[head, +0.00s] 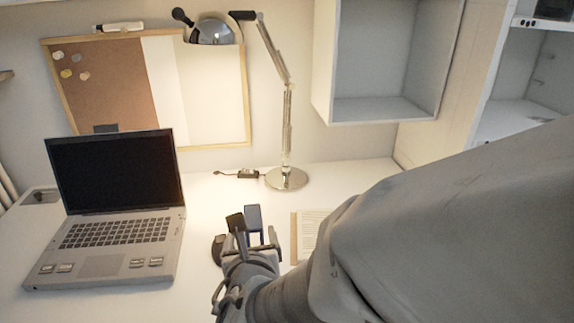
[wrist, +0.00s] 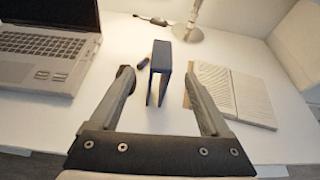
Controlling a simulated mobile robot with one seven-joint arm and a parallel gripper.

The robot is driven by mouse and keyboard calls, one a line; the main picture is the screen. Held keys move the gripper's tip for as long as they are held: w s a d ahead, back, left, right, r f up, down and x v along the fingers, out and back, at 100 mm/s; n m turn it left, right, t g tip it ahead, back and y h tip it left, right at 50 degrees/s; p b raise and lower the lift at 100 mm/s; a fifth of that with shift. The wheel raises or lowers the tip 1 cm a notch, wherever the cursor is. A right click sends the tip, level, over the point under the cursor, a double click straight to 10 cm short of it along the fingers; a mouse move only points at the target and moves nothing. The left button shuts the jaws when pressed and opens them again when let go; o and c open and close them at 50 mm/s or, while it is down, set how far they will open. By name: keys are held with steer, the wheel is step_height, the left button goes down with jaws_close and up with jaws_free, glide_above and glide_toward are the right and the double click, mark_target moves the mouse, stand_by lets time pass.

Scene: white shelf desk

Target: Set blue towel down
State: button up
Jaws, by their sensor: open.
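The blue towel, a dark blue folded piece, stands upright on the white desk in the wrist view (wrist: 162,57). It also shows in the head view (head: 253,219), partly hidden by my gripper. My gripper (wrist: 158,82) is open, with one finger on each side of the near end of the towel. Visible gaps lie between the fingers and the towel in the wrist view. In the head view my gripper (head: 254,230) is low over the desk, and my arm covers the right part of the picture.
A laptop (head: 115,230) stands open on the left. An open book (wrist: 235,92) lies right of the towel. A desk lamp (head: 287,179) stands behind it. A small dark item (wrist: 142,64) lies just left of the towel. Bare desk (head: 205,190) shows between laptop and lamp.

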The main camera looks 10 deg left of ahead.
steer(key=s+d+r+m+g+h+b, duration=0.15)
steer(key=d+m+h, duration=0.25)
steer(key=d+m, duration=0.6)
steer(key=s+d+r+m+g+h+b, duration=0.15)
steer(key=d+m+h, duration=0.25)
steer(key=d+m, duration=0.65)
steer(key=s+d+m+g+y, duration=0.4)
steer(key=s+m, duration=0.5)
steer(key=m, duration=1)
steer(key=shift+s+d+y, duration=0.25)
steer(key=shift+s+y, duration=0.05)
steer(key=shift+y, duration=0.2)
steer(key=shift+p, duration=0.3)
step_height(320, 180, up, 22)
steer(key=p, duration=2.2)
steer(key=shift+r+p, duration=0.2)
steer(key=shift+p, duration=0.1)
